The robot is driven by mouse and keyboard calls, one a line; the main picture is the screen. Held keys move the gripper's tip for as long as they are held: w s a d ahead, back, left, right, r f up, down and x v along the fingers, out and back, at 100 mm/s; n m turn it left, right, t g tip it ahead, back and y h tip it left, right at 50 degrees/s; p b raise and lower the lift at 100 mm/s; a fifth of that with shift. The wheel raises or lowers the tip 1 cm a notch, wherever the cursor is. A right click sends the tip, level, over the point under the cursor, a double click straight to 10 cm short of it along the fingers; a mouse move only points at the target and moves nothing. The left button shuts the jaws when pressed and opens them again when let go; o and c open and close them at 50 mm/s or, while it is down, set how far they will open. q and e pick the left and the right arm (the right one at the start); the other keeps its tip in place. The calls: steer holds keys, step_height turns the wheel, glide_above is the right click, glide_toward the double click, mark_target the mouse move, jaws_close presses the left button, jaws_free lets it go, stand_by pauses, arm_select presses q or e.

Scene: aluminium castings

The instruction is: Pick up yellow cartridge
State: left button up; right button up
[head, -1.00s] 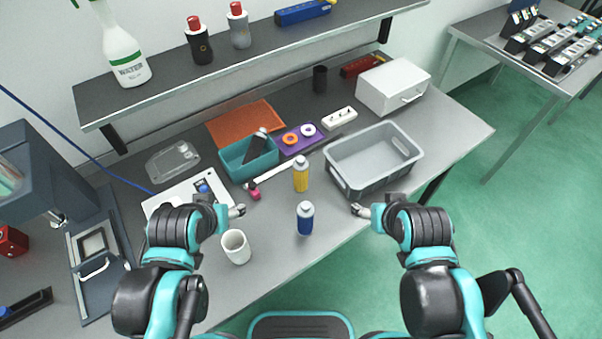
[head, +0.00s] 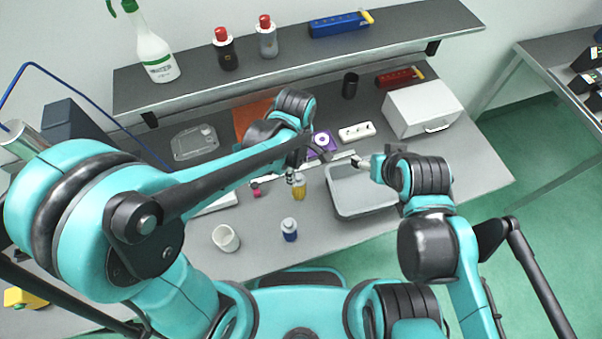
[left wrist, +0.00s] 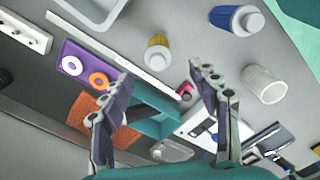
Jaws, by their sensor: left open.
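The yellow cartridge (head: 299,191) stands upright on the table, left of the grey bin. In the head view its upper part is partly hidden by my left gripper (head: 306,167), which is just above and behind it. In the left wrist view the yellow cartridge (left wrist: 157,57) shows beyond the fingertips, roughly in line with the gap between them. My left gripper (left wrist: 163,80) is open and empty. My right gripper (head: 376,160) is over the grey bin, and its opening is not clear.
A blue bottle (head: 289,230) and a white cup (head: 226,238) stand nearer the front edge. The grey bin (head: 345,209) is to the right. A purple tray (left wrist: 72,50) with rings and a teal bin (left wrist: 158,102) lie close by. A shelf (head: 290,70) runs behind.

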mark_target(298, 176)
arm_select(q)
steer(key=shift+d+f, duration=0.15)
steer(key=shift+d, duration=0.05)
steer(key=shift+f, duration=0.35)
steer(key=f, duration=0.2)
steer(key=f+b, duration=0.1)
steer(key=f, duration=0.4)
steer(key=shift+w+a+b, duration=0.1)
steer(key=shift+w+b, duration=0.15)
steer(key=shift+b, duration=0.05)
jaws_close()
steer(key=shift+r, duration=0.1)
